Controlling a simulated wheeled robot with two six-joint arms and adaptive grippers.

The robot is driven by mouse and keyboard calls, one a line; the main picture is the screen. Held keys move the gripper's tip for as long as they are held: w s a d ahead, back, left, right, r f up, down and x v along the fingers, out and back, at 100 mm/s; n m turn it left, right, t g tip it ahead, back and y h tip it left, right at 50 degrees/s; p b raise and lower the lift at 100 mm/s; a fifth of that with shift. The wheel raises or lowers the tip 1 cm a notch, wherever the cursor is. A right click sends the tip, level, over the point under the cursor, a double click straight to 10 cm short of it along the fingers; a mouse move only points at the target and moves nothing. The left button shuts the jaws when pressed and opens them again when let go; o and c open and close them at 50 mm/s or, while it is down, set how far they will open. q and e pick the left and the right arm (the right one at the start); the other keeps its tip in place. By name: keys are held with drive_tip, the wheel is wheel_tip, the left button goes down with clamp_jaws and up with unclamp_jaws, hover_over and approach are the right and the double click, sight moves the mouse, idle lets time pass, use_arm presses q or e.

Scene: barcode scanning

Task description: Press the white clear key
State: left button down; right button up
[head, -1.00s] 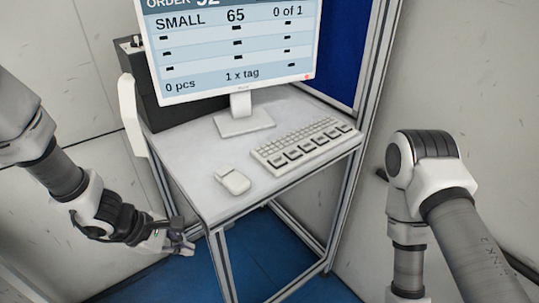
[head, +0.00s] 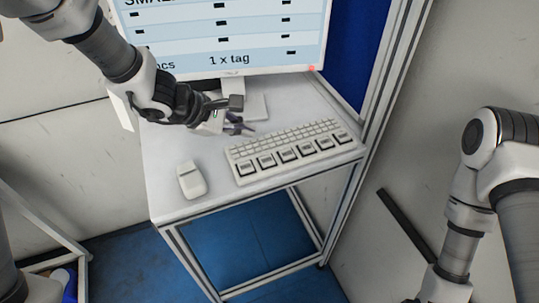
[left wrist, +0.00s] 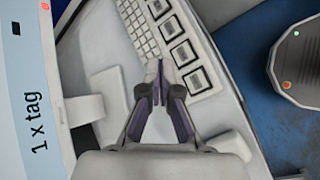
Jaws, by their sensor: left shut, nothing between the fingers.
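A white keyboard (head: 290,150) lies on the light table, with small keys behind and a front row of large dark-framed keys (head: 287,153). Their labels are too small to read, so I cannot tell which is the clear key. My left gripper (head: 246,129) is over the table, between the monitor stand and the keyboard's left end. In the left wrist view its fingertips (left wrist: 159,66) are together with nothing between them, and they overlap the keyboard's near end (left wrist: 178,45) in the picture. I cannot tell whether they touch it. My right gripper is out of view.
The monitor (head: 235,62) stands behind my left gripper, partly covered by my arm. The table (head: 210,207) is clear between mouse and keyboard. Blue floor shows below.

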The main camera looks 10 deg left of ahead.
sight(243, 168)
use_arm(q)
drive_tip(key=f+b, duration=0.4)
drive_tip(key=f, duration=0.1)
drive_tip(key=a+f+b, duration=0.1)
drive_tip(key=f+b, duration=0.1)
drive_tip(key=f, duration=0.1)
drive_tip(key=shift+s, duration=0.4)
drive_tip(key=shift+w+d+f+b, duration=0.1)
drive_tip(key=shift+d+f+b, duration=0.1)
drive_tip(key=shift+f+b, duration=0.25)
drive_tip(key=shift+a+r, duration=0.1)
drive_tip(key=shift+r, duration=0.05)
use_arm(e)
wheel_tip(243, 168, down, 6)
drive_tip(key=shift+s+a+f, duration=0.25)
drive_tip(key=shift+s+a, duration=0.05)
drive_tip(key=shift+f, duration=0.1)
use_arm(q)
drive_tip(key=shift+f+b, duration=0.45)
drive_tip(key=shift+b, duration=0.3)
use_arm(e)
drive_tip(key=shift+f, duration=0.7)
